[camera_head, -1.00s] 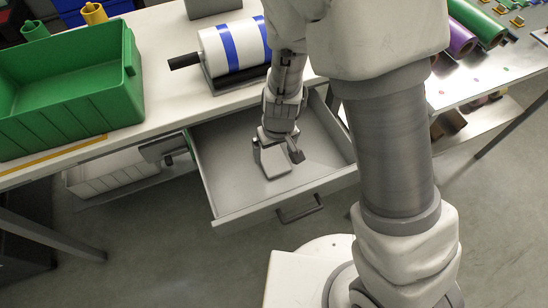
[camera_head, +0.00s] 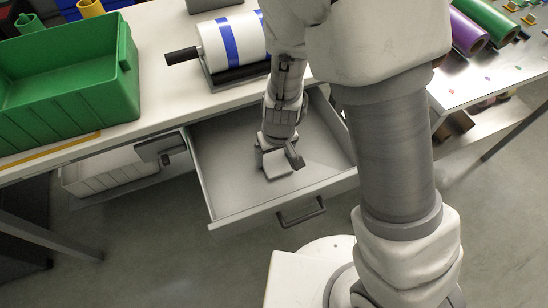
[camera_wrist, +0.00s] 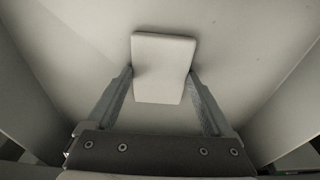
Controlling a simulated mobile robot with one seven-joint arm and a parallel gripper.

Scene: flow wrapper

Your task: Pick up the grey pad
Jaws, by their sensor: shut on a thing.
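The grey pad (camera_wrist: 163,66) is a flat, light rounded rectangle between the two fingers of my gripper (camera_wrist: 161,78) in the wrist view. The fingers touch its left and right edges, so my gripper is shut on it. In the head view my gripper (camera_head: 277,160) is down inside the open drawer (camera_head: 228,197), and the pad (camera_head: 279,172) shows just below the fingers. Part of the pad is hidden by the gripper there. I cannot tell whether the pad touches the drawer floor.
The drawer's walls surround my gripper, with its dark handle (camera_head: 301,212) at the front. A roll with blue bands (camera_head: 228,45) and a green bin (camera_head: 70,85) stand on the worktop above. Purple and green rolls lie at the right. The rest of the drawer floor looks empty.

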